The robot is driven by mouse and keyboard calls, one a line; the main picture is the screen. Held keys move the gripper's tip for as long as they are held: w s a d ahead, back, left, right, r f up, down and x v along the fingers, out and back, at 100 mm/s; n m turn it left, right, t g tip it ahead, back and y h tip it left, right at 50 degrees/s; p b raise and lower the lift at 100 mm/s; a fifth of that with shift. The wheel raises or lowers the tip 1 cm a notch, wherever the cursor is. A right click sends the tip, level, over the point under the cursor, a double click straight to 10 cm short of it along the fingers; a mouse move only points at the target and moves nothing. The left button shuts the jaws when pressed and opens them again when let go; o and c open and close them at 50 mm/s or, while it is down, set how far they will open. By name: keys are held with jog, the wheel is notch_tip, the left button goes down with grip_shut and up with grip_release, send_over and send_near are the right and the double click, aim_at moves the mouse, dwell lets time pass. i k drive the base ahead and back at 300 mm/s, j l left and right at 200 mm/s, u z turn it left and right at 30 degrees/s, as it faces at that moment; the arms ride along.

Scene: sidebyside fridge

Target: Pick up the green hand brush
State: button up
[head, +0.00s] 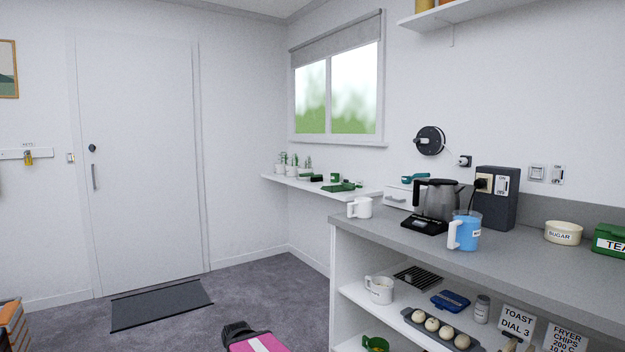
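A flat dark green item (342,187) lies on the narrow white shelf (300,184) below the window. It looks like the green hand brush, but it is too small in the head view to be certain. Several other small green things stand or lie to its left on the same shelf, among them an upright green one (334,177). My gripper cannot be made out in this view.
The grey worktop at right holds a white mug (360,208), a kettle (437,200) and a blue jug (465,232). Shelves below are crowded. A pink and black object (252,340) shows at the bottom edge. Carpet is open before the door mat (162,303).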

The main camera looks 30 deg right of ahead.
aim_at(314, 178)
jog(key=i+z, duration=0.1)
jog(key=i, duration=0.6)
jog(key=i+z, duration=0.1)
jog(key=i, duration=0.65)
jog(key=i+z, duration=0.1)
jog(key=i, duration=0.6)
jog(key=i+j+z, duration=0.1)
jog(key=i, duration=0.6)
jog(key=j, duration=0.1)
